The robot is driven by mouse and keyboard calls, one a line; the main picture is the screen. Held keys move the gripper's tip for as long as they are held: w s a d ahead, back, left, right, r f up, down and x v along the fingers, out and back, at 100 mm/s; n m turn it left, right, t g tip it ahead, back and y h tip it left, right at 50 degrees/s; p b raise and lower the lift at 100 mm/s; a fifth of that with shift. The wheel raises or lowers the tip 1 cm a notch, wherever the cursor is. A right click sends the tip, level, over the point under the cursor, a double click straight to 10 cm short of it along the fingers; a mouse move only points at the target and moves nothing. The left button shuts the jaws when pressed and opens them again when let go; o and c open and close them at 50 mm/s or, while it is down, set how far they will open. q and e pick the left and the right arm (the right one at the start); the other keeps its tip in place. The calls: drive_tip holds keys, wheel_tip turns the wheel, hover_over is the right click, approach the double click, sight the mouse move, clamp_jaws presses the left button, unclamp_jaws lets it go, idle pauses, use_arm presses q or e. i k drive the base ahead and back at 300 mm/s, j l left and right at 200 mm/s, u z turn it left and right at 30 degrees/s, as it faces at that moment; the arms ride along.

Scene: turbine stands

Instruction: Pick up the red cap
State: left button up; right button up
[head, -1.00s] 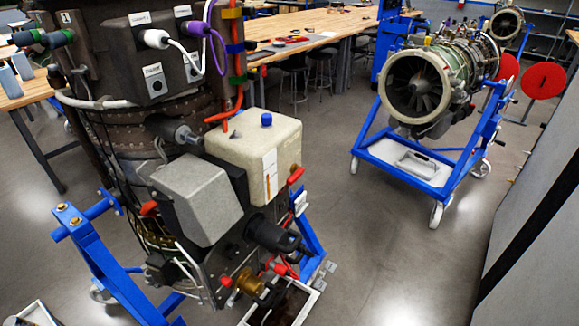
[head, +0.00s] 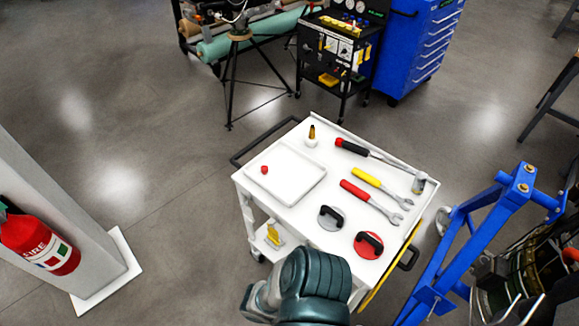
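A small red cap (head: 264,169) sits in the shallow white tray (head: 297,192), near its left corner. The tray lies on the left part of a white cart top (head: 300,217). A dark green rounded part of one of my arms shows at the bottom centre, in front of the cart. Neither of my grippers' fingers can be seen. Nothing touches the red cap.
A blue stand (head: 478,237) is close at right. A fire extinguisher (head: 40,243) is at left.

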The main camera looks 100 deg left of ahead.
sight(265, 169)
drive_tip(key=u, duration=3.4)
